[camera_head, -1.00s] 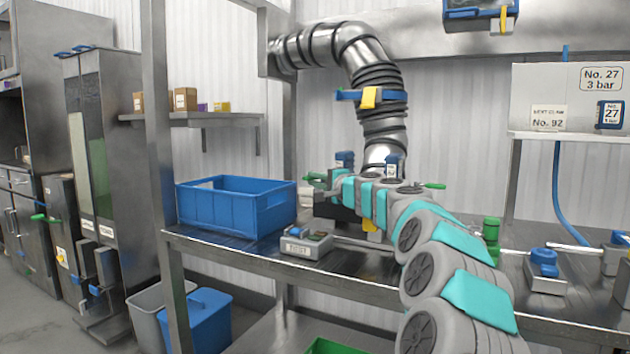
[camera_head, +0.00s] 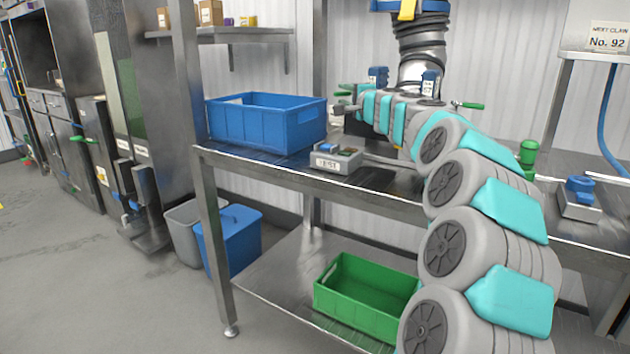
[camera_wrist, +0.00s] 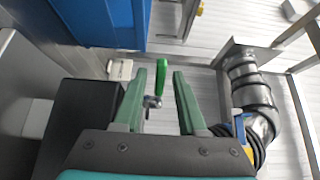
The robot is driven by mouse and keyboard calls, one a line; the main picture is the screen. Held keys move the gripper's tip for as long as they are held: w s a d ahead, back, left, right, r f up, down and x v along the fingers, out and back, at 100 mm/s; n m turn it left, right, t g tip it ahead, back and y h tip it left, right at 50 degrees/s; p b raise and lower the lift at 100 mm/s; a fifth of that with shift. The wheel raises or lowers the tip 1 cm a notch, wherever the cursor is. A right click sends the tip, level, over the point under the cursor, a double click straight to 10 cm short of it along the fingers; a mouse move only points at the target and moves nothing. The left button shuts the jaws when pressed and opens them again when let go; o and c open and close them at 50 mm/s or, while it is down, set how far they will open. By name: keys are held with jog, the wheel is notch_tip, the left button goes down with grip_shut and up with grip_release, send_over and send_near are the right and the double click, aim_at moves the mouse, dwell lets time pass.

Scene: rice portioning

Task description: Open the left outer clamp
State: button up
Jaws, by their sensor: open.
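In the wrist view, a green clamp handle (camera_wrist: 159,77) stands with a metal pivot (camera_wrist: 152,102) at its near end. My gripper (camera_wrist: 158,82) has its two green fingers spread apart, with the handle showing between them. I cannot tell how deep the handle lies between the fingers or whether they touch it. In the head view, a green handle (camera_head: 347,87) shows by the far end of my arm, left of the hose's lower end, and another green handle (camera_head: 467,105) is on the right. The grey ribbed hose (camera_head: 419,45) hangs above. My arm hides most of the clamped unit.
A blue crate (camera_head: 265,122) stands on the steel table (camera_head: 270,163) left of my gripper. A grey test box (camera_head: 336,158) is in front. A green crate (camera_head: 365,297) sits on the lower shelf. Open floor (camera_head: 125,290) lies to the left.

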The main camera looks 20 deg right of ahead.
aim_at(334, 95)
jog(key=m+h, duration=0.1)
jog(key=w+m+h, duration=0.1)
jog(key=h, duration=0.1)
jog(key=shift+w+a+f+h+b, duration=0.1)
jog(key=shift+a+f+h+b, duration=0.05)
jog(key=shift+a+h+b, duration=0.2)
jog(key=m+h+b, duration=0.1)
jog(key=h, duration=0.1)
jog(key=w+m+g+h, duration=0.1)
jog(key=m+g+h+b, duration=0.1)
jog(key=m+h, duration=0.1)
jog(key=shift+w+a+f+h+b, duration=0.1)
jog(key=shift+w+h+b, duration=0.2)
jog(key=shift+w+h, duration=0.05)
jog(key=shift+w+r+m+g+h, duration=0.1)
jog(key=shift+w+m+g+h, duration=0.15)
jog(key=shift+m+g+h, duration=0.4)
jog(key=shift+w+r+m+g+h, duration=0.1)
jog(key=shift+w+m+g+h, duration=0.1)
jog(key=shift+m+g+h, duration=0.45)
jog(key=shift+w+h, duration=0.15)
jog(key=shift+h, duration=0.15)
jog(key=shift+w+d+m+g+h, duration=0.25)
jog(key=shift+m+g+h, duration=0.55)
jog(key=shift+g, duration=0.1)
jog(key=shift+d+g, duration=0.1)
jog(key=shift+g, duration=0.2)
